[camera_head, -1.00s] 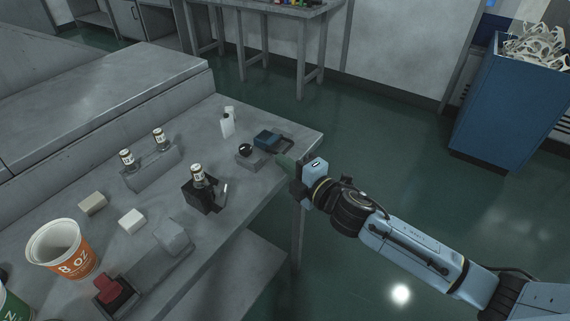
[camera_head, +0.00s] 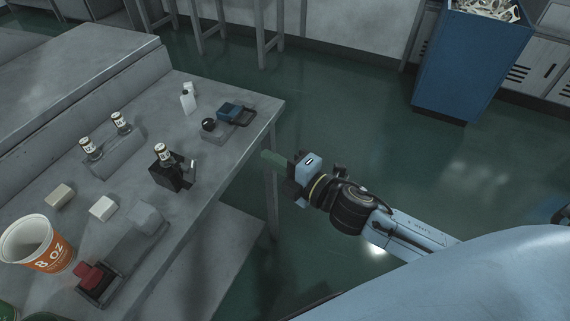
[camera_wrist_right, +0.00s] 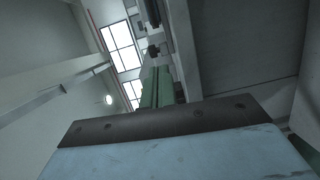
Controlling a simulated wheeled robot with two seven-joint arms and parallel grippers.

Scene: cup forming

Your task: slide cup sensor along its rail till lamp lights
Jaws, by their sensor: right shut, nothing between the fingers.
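A grey block (camera_head: 145,215) sits at the far end of a flat grey strip that looks like a rail (camera_head: 125,248). A red block (camera_head: 89,275) sits on a dark base at the near end. I cannot tell for sure which part is the cup sensor, and no lit lamp is visible. An orange-and-white paper cup (camera_head: 50,257) stands left of the strip. My right gripper (camera_head: 267,158), with green fingers, is shut and empty beyond the table's right edge, apart from everything. Its shut fingers also show in the wrist view (camera_wrist_right: 157,88). My left gripper is out of view.
A blue bin (camera_head: 470,60) stands at the back right. Open floor lies right of the table.

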